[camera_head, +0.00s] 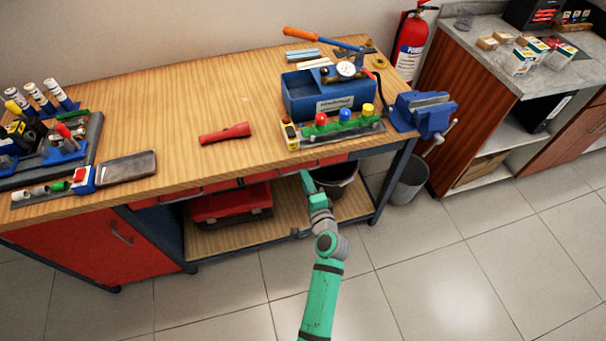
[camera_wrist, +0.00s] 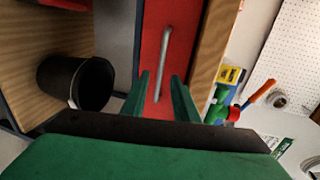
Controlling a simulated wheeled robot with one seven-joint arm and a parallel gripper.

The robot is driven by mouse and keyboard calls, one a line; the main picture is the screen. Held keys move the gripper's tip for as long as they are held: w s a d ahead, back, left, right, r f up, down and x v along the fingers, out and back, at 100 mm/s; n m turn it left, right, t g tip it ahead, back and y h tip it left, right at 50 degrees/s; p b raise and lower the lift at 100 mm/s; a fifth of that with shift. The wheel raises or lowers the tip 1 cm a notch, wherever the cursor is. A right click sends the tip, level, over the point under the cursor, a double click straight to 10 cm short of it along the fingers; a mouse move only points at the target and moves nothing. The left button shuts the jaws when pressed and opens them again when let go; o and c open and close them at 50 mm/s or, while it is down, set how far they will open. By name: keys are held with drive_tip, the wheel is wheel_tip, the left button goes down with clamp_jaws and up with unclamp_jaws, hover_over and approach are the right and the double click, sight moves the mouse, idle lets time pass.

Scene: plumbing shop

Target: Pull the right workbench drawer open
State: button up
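The right workbench drawer is a narrow red front (camera_head: 328,160) under the right part of the wooden bench top, shut flush with its neighbours. In the wrist view its red face (camera_wrist: 186,40) fills the middle, with a grey bar handle (camera_wrist: 165,48). My gripper (camera_head: 306,176) is just in front of this drawer, below the bench edge. In the wrist view my gripper (camera_wrist: 161,76) is open, with one green finger on each side of the handle's lower end in the picture. I cannot tell whether the fingers touch the handle.
A dark bucket (camera_head: 336,178) stands on the lower shelf behind my gripper; it also shows in the wrist view (camera_wrist: 88,82). The workbench (camera_head: 200,95) carries a vise (camera_head: 425,112) at its right corner. A grey bin (camera_head: 409,180) stands right of it. The tiled floor in front is clear.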

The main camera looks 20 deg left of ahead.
drive_tip(key=shift+x, duration=1.85)
drive_tip(key=shift+c, duration=0.7)
clamp_jaws()
